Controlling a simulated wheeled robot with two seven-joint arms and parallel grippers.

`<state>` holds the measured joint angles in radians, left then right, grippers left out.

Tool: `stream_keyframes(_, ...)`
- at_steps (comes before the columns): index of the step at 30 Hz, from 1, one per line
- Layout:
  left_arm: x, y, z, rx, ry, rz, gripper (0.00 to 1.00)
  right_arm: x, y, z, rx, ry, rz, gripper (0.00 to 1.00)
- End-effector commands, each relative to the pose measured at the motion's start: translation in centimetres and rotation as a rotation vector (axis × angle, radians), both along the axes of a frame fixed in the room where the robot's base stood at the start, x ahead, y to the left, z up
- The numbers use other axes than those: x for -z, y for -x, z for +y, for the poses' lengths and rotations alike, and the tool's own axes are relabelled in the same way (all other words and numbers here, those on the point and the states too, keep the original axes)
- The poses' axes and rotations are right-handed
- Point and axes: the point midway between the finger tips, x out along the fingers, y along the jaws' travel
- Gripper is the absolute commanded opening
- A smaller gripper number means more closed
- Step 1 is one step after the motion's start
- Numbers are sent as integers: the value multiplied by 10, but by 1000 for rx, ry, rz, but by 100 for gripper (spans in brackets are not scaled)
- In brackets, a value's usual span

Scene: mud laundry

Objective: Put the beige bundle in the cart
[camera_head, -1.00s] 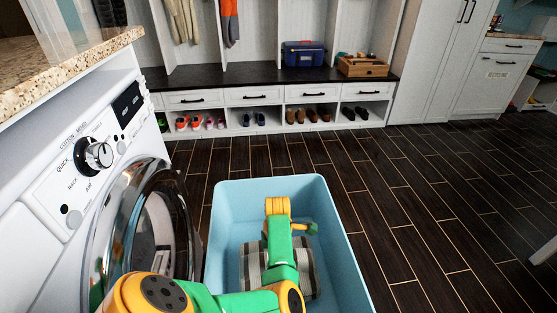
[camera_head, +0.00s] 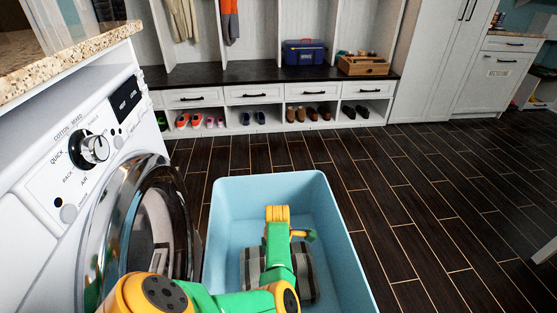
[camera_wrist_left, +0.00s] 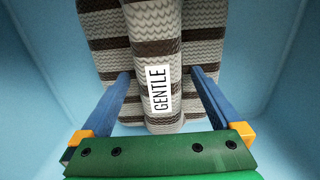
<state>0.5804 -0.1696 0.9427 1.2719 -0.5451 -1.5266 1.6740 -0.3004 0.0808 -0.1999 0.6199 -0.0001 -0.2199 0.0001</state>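The beige bundle (camera_head: 305,282), with dark stripes, is inside the light-blue cart (camera_head: 345,240). In the left wrist view the bundle (camera_wrist_left: 155,45) fills the top middle and carries a white label reading GENTLE. My left gripper (camera_wrist_left: 160,75) comes at it from above, with its blue fingers on both sides of the bundle's thick middle fold. In the head view my arm covers much of the bundle. Whether the bundle touches the cart floor cannot be seen. My right gripper is not in view.
A white washing machine (camera_head: 65,185) with its round door (camera_head: 150,225) open stands close on the left of the cart. A bench with shoe cubbies (camera_head: 245,95) is at the back. The dark wood floor (camera_head: 440,220) right of the cart is clear.

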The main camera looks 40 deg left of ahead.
Motion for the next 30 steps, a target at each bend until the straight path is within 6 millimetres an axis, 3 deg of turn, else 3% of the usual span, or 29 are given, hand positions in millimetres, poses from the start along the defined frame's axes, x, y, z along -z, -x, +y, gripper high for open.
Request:
stream_keyframes(4,-24,-1,1,0,-2,-2,98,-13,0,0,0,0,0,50)
stream_keyframes(9,-75,-1,1,-1,-2,-3,98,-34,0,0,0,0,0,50)
stream_keyframes(15,-115,0,1,0,-2,-2,98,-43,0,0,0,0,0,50)
stream_keyframes(19,-124,0,1,1,-1,0,98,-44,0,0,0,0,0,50)
stream_keyframes(30,-124,1,1,1,-1,1,98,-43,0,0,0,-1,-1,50)
